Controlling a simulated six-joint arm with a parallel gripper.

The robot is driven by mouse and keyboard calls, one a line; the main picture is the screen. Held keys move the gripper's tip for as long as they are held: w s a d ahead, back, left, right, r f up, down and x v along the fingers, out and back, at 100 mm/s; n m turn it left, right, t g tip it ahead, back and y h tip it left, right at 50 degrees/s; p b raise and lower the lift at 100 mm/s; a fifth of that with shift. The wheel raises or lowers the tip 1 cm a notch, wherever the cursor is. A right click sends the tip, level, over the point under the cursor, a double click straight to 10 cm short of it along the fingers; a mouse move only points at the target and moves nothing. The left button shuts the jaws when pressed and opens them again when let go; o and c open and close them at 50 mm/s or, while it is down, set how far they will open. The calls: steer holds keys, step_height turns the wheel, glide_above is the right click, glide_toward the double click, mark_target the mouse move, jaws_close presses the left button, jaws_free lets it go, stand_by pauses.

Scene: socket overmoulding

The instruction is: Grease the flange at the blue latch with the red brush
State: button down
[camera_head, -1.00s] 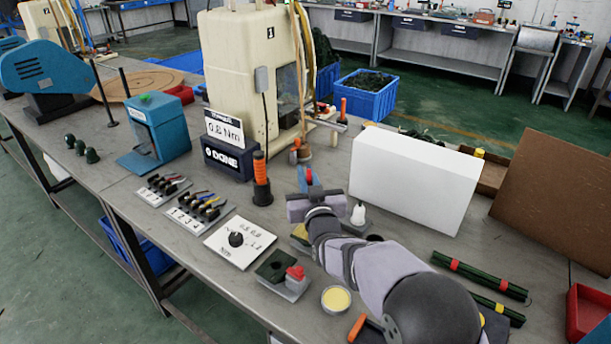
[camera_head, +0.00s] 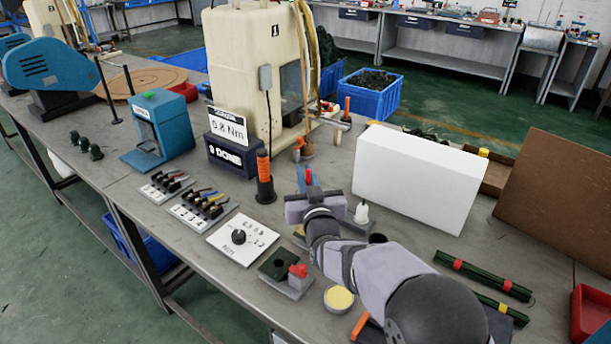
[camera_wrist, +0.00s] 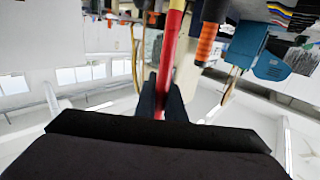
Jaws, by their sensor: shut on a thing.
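My gripper (camera_head: 308,183) points away from the head camera, low over the bench in front of the beige machine. It is shut on the red brush (camera_head: 309,176). In the wrist view the red brush handle (camera_wrist: 170,48) runs upward from between the dark fingers (camera_wrist: 162,97); its tip is out of that view. Blue shows around the brush in the head view, but I cannot tell a latch from my fingers there. I cannot make out the flange. An open tin of pale yellow paste (camera_head: 339,298) stands near the bench's front edge.
The beige machine (camera_head: 240,60) with hoses stands behind. An orange-handled tool (camera_head: 264,170) stands upright left of my gripper. A dial card (camera_head: 240,240) lies left of my arm.

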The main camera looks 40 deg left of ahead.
step_height(320, 180, up, 3)
steer(key=shift+f+p, duration=0.15)
steer(key=shift+p, duration=0.3)
stand_by(1.2)
